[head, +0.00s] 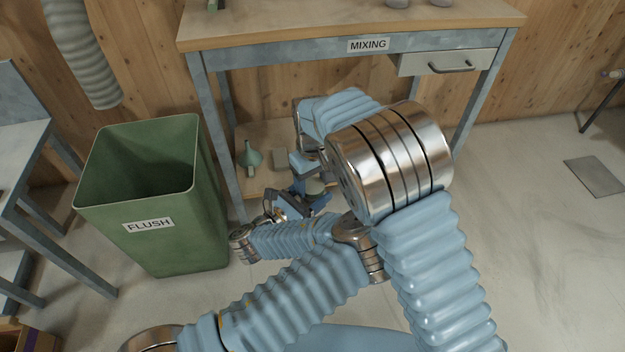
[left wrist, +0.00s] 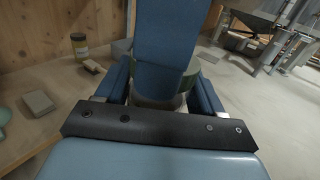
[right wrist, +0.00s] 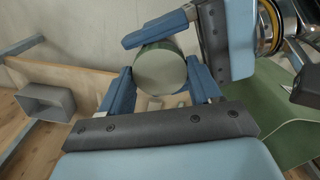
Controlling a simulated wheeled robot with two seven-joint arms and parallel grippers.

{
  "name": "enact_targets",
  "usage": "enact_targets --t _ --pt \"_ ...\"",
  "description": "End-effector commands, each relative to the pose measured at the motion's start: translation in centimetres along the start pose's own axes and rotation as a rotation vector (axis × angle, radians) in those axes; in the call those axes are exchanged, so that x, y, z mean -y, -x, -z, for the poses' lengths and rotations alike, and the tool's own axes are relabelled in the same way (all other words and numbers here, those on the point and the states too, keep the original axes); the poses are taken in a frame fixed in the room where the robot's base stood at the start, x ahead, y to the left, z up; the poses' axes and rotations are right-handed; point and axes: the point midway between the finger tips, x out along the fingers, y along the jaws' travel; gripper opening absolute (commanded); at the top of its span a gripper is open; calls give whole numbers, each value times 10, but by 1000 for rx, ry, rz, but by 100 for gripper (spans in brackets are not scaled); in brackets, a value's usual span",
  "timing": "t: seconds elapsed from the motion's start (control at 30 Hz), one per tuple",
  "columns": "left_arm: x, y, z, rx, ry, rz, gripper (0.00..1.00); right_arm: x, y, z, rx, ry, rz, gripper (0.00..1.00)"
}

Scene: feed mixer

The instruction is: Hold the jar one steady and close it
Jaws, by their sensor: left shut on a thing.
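The jar (head: 315,187) is a short round greenish vessel held near the lower shelf of the mixing table. My left gripper (head: 297,188) is shut on it. In the left wrist view its green side (left wrist: 192,74) shows partly behind a blue finger pad and my other gripper. In the right wrist view a flat grey-green round end (right wrist: 160,71) faces the camera. My right gripper (right wrist: 160,85) has its two fingers on either side of that round end. Whether they press on it, I cannot tell. Whether this end is a lid is unclear.
The mixing table (head: 290,48) stands behind. The green flush bin (head: 150,250) stands left of my arms.

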Motion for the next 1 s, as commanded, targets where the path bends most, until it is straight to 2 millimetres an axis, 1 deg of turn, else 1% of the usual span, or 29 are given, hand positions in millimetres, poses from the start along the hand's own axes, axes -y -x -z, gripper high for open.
enact_targets --t 0.03,0.13,0.17,0.37,0.4,0.47,0.5,0.57,0.87,0.97,1.0 --pt "0 0 0 1 0 0 0 0 0 0 0 0 0 42" --pt "0 0 0 1 0 0 0 0 0 0 0 0 0 27" --pt "0 0 0 1 0 0 0 0 0 0 0 -1 0 25" --pt "0 0 0 1 0 0 0 0 0 0 0 -15 0 25" --pt "0 0 0 1 0 0 0 0 0 0 0 -15 0 68" --pt "0 0 0 1 0 0 0 0 0 0 0 -15 0 77" --pt "0 0 0 1 0 0 0 0 0 0 0 -15 0 83" --pt "0 0 0 1 0 0 0 0 0 0 0 -15 0 91" --pt "0 0 0 1 0 0 0 0 2 0 -1 -15 0 91" --pt "0 0 0 1 0 0 0 0 11 1 -2 -14 0 91" --pt "0 0 0 1 0 0 0 0 16 1 -3 -14 0 91"
